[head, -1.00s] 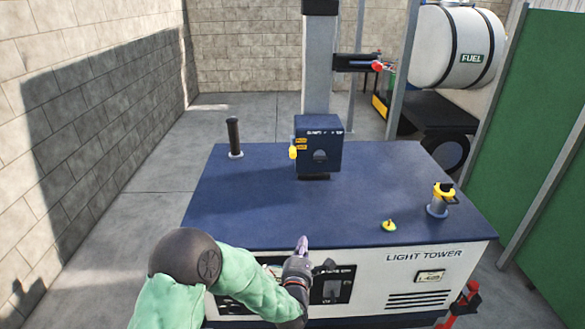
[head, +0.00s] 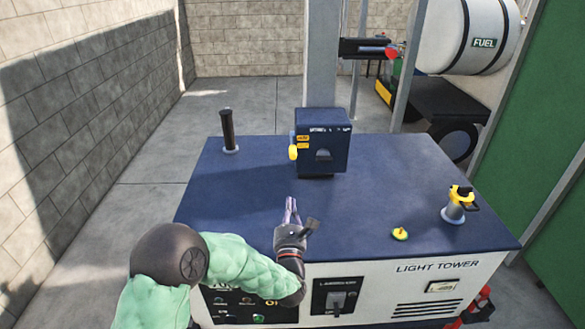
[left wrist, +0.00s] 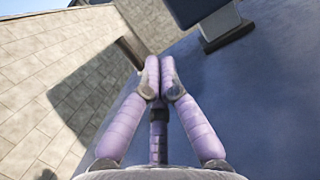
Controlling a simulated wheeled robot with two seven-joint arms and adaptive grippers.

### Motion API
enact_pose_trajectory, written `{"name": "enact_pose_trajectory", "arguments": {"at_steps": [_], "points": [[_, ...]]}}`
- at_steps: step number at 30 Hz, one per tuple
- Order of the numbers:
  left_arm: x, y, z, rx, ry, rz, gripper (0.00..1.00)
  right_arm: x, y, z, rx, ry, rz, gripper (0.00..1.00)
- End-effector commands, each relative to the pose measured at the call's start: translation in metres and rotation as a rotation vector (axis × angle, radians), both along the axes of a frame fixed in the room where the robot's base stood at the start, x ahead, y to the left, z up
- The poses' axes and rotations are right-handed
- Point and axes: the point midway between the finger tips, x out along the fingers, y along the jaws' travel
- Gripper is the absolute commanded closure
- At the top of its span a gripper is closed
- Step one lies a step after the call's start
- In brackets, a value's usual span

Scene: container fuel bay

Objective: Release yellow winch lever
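The yellow winch lever (head: 293,152) sits on the left side of the dark blue winch box (head: 322,140), at the foot of the mast. My left gripper (head: 291,203) is over the blue top of the light tower, in front of and below the winch box, apart from the lever. In the left wrist view its purple fingers (left wrist: 160,70) come together at the tips with nothing seen between them. That view shows the base of the box (left wrist: 222,30) at upper right; the lever is not seen there. My right gripper is in neither view.
The light tower's blue top (head: 370,200) is mostly clear. A black upright post (head: 228,132) stands at its left, a yellow-topped fitting (head: 460,205) and a small yellow cap (head: 400,234) at its right. The grey mast (head: 321,60) rises behind the box.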

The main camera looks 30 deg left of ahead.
Motion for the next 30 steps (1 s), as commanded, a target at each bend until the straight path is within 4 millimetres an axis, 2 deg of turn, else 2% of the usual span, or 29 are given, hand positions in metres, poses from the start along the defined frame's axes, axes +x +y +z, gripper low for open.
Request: {"name": "enact_pose_trajectory", "arguments": {"at_steps": [5,8,21,24,30], "points": [[0.007,0.004,0.001,0.0,0.0,0.001,1.0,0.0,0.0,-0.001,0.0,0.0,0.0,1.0],[0.017,0.01,0.004,0.0,-0.001,0.002,1.0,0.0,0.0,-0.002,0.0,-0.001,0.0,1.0],[0.086,0.049,0.023,0.001,0.0,0.002,1.0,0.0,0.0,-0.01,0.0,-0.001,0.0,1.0],[0.087,0.045,0.041,0.001,-0.004,-0.002,1.0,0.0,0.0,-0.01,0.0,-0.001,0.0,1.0],[0.088,0.043,0.059,0.001,0.0,-0.001,1.0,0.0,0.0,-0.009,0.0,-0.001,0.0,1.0]]}}
